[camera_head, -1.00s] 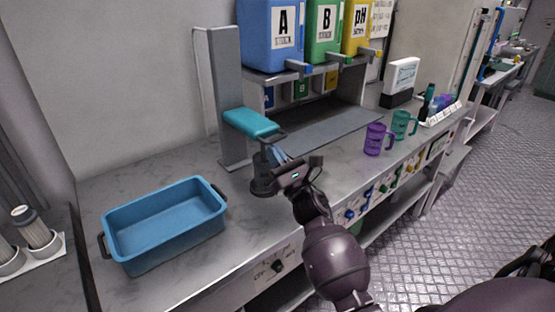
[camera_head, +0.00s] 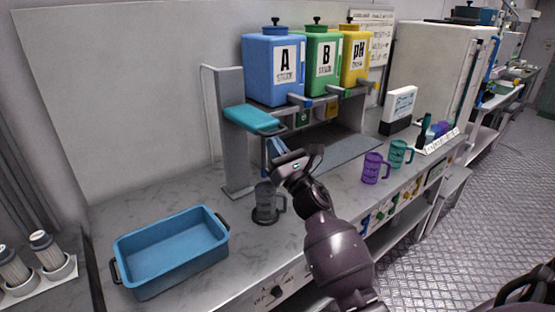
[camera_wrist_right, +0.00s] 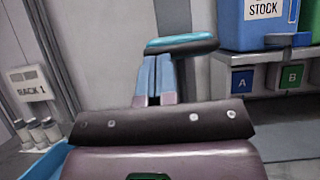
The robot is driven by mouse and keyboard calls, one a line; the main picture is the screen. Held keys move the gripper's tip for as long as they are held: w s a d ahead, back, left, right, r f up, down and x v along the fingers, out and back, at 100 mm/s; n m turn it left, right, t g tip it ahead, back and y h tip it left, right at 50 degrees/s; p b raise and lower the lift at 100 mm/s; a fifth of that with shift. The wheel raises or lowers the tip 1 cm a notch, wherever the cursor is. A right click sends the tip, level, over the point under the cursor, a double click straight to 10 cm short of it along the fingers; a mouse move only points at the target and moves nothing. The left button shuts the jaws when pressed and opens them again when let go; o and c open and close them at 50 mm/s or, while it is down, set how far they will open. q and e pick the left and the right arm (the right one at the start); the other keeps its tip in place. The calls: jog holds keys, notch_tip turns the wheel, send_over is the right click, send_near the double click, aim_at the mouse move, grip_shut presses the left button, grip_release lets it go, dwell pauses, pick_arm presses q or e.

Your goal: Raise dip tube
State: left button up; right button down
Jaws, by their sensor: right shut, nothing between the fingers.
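A teal head (camera_head: 250,118) juts from a grey upright column (camera_head: 235,160) on the bench. I cannot single out a dip tube for sure. A dark translucent mug (camera_head: 266,203) stands on a dark round base below the head. My right gripper (camera_head: 268,147) is just under the front end of the teal head, above the mug. Its blue fingers are shut and empty. In the right wrist view the shut fingers (camera_wrist_right: 153,80) point up at the underside of the teal head (camera_wrist_right: 182,43). I cannot tell if they touch it. My left gripper is not in view.
Blue A (camera_head: 272,75), green B (camera_head: 322,70) and yellow pH (camera_head: 354,65) tanks stand on a shelf at the back. A blue tub (camera_head: 170,270) is at the left. A purple mug (camera_head: 372,168) and a teal mug (camera_head: 398,154) stand at the right.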

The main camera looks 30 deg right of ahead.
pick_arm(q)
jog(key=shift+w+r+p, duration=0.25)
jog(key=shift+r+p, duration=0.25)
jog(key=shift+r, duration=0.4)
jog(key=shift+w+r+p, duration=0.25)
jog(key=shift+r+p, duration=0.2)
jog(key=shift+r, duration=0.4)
pick_arm(e)
jog(key=shift+r, duration=2.35)
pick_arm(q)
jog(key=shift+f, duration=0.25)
pick_arm(e)
jog(key=shift+f, duration=0.1)
